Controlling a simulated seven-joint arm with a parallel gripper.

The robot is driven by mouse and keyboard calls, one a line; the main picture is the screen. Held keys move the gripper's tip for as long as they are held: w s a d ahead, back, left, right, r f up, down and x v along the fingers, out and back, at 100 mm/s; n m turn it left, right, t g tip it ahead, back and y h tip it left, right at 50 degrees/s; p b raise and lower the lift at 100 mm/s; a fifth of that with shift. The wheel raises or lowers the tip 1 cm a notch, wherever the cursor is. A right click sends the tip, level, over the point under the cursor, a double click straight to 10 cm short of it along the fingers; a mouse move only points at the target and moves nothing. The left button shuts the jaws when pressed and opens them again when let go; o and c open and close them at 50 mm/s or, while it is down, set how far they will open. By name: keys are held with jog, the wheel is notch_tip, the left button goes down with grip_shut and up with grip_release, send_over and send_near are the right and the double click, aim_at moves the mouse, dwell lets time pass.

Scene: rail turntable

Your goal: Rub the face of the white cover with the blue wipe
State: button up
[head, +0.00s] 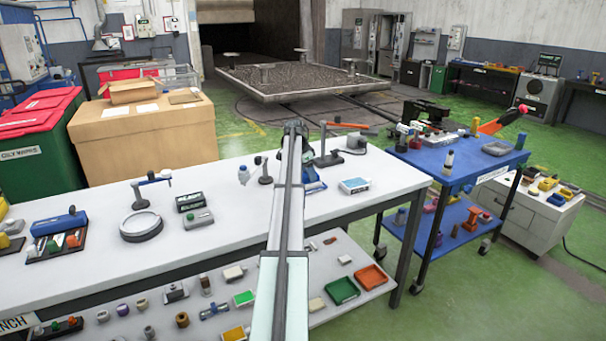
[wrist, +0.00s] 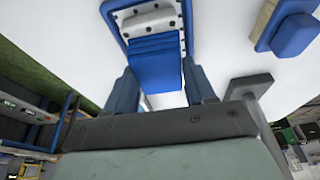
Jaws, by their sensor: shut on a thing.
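In the wrist view my gripper (wrist: 160,80) is shut on the blue wipe (wrist: 155,62), a ribbed blue block between its two fingers. The white cover (wrist: 150,24), with small dark spots like screws, is just beyond the wipe inside a blue frame (wrist: 187,30). The wipe's far edge meets or overlaps the cover's near edge in the picture; I cannot tell whether they touch. In the head view my arm hides the gripper, wipe and cover; only a bit of blue (head: 314,182) shows beside the arm.
A blue cart (head: 455,165) stands right. A blue block (wrist: 287,32) lies right of the frame.

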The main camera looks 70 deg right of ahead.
jog(key=s+d, duration=0.3)
jog(key=shift+w+a, duration=2.95)
jog(key=shift+a, duration=0.1)
jog(key=shift+w+r, duration=0.1)
jog(key=shift+r, duration=0.05)
notch_tip(320, 180, up, 8)
jog(key=shift+a, duration=0.1)
